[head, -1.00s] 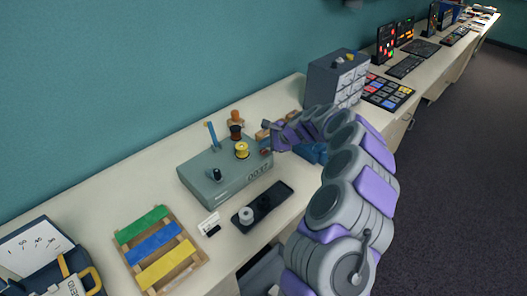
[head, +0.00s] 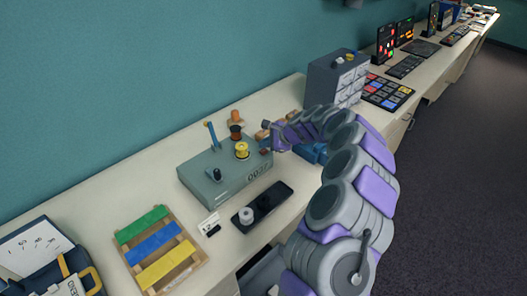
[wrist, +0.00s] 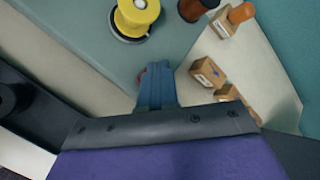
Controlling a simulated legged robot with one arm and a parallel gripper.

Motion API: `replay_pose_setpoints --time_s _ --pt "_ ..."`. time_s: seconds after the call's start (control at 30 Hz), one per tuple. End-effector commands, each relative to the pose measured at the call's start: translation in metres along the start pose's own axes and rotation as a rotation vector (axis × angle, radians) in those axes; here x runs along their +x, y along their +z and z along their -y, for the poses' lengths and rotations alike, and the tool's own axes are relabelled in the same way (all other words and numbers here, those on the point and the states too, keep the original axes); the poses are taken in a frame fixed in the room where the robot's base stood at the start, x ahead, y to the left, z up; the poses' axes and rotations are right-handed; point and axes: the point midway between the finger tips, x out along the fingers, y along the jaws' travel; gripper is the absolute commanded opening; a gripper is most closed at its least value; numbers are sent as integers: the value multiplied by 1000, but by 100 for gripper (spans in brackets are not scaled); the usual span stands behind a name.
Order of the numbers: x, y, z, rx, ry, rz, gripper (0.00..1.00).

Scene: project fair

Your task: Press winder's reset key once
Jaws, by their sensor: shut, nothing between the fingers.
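The winder (head: 215,175) is a grey-green box on the bench with a yellow spool (head: 242,150), a dark spool and a black knob on top, and a counter on its front. In the wrist view its top (wrist: 90,25) fills the upper left, with the yellow spool (wrist: 137,15). My gripper (head: 268,128) is at the winder's right end; its blue fingers (wrist: 155,68) are shut and empty, over the winder's edge. A small reddish part, perhaps the reset key (wrist: 141,77), shows beside the fingertips, mostly hidden by them. I cannot tell whether they touch.
Small wooden blocks (wrist: 208,72) lie just beyond the winder. A black tray (head: 280,193) with spools lies in front of it. A drawer cabinet (head: 320,80) stands to the right. A wooden rack with coloured bars (head: 153,243) is at the left.

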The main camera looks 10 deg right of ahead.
Motion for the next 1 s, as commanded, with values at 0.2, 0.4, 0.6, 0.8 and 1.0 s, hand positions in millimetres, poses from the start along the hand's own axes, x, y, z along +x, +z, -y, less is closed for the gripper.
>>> replay_pose_setpoints --time_s 0.2,0.4,0.6,0.8,1.0 --pt "2 -2 -3 0 0 0 0" --pt "4 -4 -4 -1 -1 -1 0" --pt "4 -3 -4 0 -1 0 0" --pt "5 -4 -5 0 0 0 0" --pt "7 -5 -6 0 -1 0 0"
